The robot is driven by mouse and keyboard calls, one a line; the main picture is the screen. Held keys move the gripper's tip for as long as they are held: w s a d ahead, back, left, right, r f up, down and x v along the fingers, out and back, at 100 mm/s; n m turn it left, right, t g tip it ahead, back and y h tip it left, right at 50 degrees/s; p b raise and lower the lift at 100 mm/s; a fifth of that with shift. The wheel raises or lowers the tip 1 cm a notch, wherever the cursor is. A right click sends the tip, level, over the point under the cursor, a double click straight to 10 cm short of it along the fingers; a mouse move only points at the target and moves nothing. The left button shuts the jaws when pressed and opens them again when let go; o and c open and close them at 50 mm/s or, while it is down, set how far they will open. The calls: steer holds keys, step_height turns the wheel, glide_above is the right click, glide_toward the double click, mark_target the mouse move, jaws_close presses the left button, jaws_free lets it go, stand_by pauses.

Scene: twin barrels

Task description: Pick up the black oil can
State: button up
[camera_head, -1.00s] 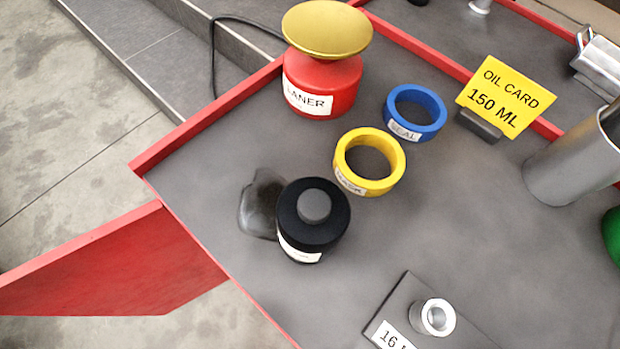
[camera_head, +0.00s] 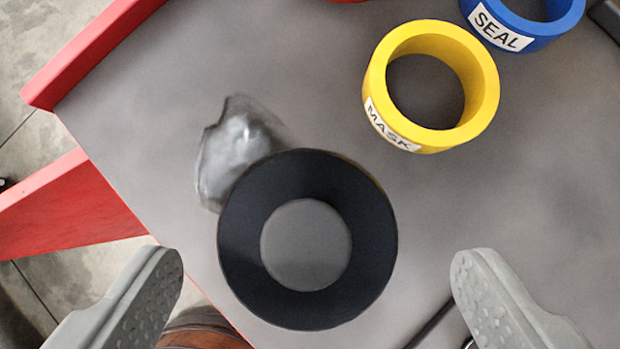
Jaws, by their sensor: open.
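The black oil can (camera_head: 365,230) stands upright near the table's edge, seen from almost straight above. My gripper (camera_head: 318,258) is open, with one grey finger at the lower left and the other at the lower right. The can shows between and slightly ahead of the fingertips, with clear gaps on both sides. Neither finger appears to touch it.
A yellow MASK ring (camera_head: 480,85) and a blue SEAL ring (camera_head: 555,28) are at the upper right. A red rim (camera_head: 90,50) bounds the grey table (camera_head: 290,60). A brown barrel (camera_head: 205,330) shows below.

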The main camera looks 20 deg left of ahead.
steer(key=shift+x, duration=3.3)
steer(key=shift+s+a, duration=0.1)
steer(key=shift+s, duration=0.05)
steer(key=c, duration=1.3)
steer(key=shift+r, duration=0.15)
